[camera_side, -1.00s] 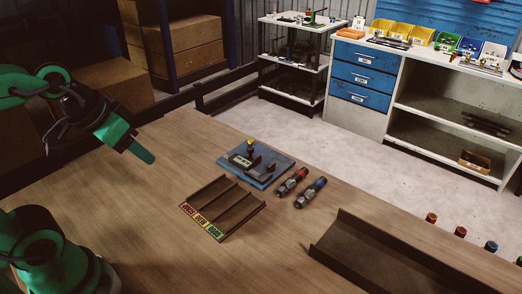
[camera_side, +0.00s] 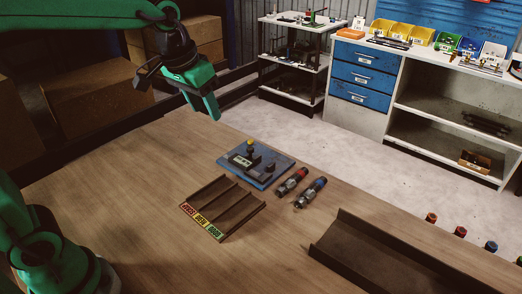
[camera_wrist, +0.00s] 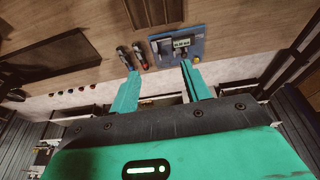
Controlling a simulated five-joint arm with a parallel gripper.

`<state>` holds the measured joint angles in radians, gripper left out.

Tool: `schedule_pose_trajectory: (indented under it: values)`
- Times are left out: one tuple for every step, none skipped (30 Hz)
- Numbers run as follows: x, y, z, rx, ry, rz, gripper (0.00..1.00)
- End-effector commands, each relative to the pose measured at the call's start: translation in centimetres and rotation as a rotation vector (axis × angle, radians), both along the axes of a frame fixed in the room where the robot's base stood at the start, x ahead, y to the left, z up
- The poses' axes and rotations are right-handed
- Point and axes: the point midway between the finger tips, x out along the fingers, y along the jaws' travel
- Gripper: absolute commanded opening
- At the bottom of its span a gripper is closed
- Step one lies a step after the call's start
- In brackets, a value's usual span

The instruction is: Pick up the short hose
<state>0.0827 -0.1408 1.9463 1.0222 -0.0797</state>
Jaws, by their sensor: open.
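Two dark hose pieces with metal fittings lie side by side on the table. One has a red end (camera_side: 292,181), the other a blue end (camera_side: 311,193); the red-ended one looks slightly shorter, but I cannot be sure. In the wrist view the red-ended piece (camera_wrist: 139,55) and the blue-ended piece (camera_wrist: 125,58) lie beyond the fingertips, toward the left finger. My gripper (camera_side: 206,107) is in the air above the table's far left part, up and left of the hoses. Its green fingers (camera_wrist: 160,70) are apart and empty in the wrist view.
A blue-based crimper (camera_side: 256,164) stands just left of the hoses. A divided rack (camera_side: 238,211) with red, yellow and green labels lies in front. A dark tray (camera_side: 345,240) is at right. Several coloured caps (camera_side: 460,231) stand beyond it. Open tabletop (camera_side: 140,190) lies left of the rack.

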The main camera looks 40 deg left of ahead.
Motion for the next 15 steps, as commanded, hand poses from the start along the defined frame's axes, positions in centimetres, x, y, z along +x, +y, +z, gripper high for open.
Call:
schedule_pose_trajectory:
  values:
    - [1.2, -0.3, -0.3, 0.000, 0.013, -0.003, 0.47]
    - [1.8, -0.5, -0.4, 0.000, 0.020, -0.003, 0.47]
    - [2.6, -0.8, -0.5, -0.001, 0.029, -0.003, 0.47]
    - [3.2, -1.0, -0.7, -0.001, 0.035, -0.003, 0.47]
    - [3.8, -1.2, -0.8, -0.001, 0.043, -0.004, 0.47]
    - [4.6, -1.4, -1.1, -0.001, 0.051, -0.004, 0.47]
    - [5.2, -1.6, -1.3, -0.001, 0.057, -0.003, 0.47]
    - [5.8, -1.8, -1.5, -0.001, 0.063, -0.003, 0.47]
    - [6.6, -2.1, -1.8, -0.001, 0.072, -0.003, 0.47]
    - [7.2, -2.3, -2.0, -0.001, 0.079, -0.004, 0.47]
    - [7.8, -2.5, -2.3, -0.001, 0.086, -0.005, 0.47]
    - [8.5, -2.8, -2.7, 0.000, 0.095, -0.006, 0.47]
    - [9.1, -3.0, -3.0, 0.000, 0.101, -0.006, 0.47]
    - [9.7, -3.2, -3.3, 0.000, 0.107, -0.006, 0.47]
    - [10.4, -3.5, -3.7, 0.000, 0.115, -0.005, 0.47]
